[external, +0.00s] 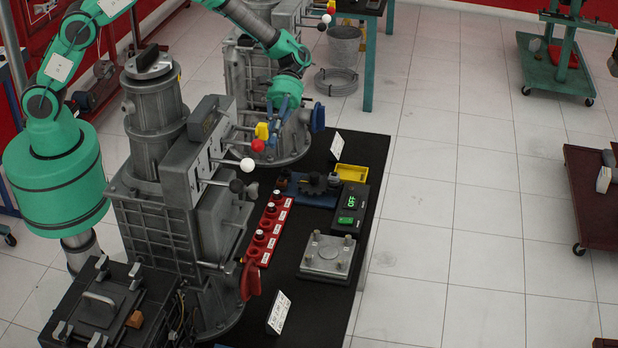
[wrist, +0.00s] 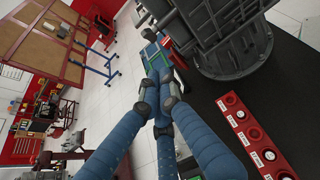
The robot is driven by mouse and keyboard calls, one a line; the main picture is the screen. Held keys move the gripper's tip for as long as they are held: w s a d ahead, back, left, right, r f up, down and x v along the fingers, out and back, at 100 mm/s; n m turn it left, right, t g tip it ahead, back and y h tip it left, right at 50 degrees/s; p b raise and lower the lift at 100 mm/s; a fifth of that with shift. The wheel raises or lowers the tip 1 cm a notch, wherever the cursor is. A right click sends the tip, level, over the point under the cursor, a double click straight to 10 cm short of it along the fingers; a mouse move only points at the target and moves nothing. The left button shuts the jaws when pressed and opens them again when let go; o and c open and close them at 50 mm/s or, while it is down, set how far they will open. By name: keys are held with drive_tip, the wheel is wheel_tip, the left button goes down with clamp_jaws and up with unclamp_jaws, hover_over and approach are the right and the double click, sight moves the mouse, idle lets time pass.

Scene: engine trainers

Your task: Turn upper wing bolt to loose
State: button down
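No part in view is plainly the upper wing bolt. The near engine trainer (external: 150,215) carries a red wing-shaped part (external: 250,281) low on its right side.
Levers with a red knob (external: 258,146) and a white knob (external: 247,165) stick out near my gripper. The black table (external: 325,284) holds a red socket strip (external: 268,232), a box reading OFF (external: 350,207), a yellow tray (external: 351,173) and a metal plate (external: 327,257). Open floor lies right.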

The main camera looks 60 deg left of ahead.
drive_tip(key=shift+s+d, duration=0.1)
approach(255, 183)
drive_tip(key=s+d+f, duration=0.2)
drive_tip(key=s+f, duration=0.1)
drive_tip(key=f, duration=0.2)
drive_tip(key=shift+s+d+p, duration=0.15)
drive_tip(key=shift+d+p, duration=0.2)
drive_tip(key=shift+p, duration=0.1)
drive_tip(key=shift+r, duration=0.1)
idle(0.5)
drive_tip(key=p, duration=0.1)
drive_tip(key=s+d+r+t+y+p, duration=0.1)
drive_tip(key=shift+r+t+y+p, duration=0.25)
drive_tip(key=shift+t+y+p, duration=0.05)
drive_tip(key=shift+p, duration=0.05)
drive_tip(key=t+y+p, duration=0.2)
drive_tip(key=p, duration=0.1)
drive_tip(key=shift+s, duration=0.1)
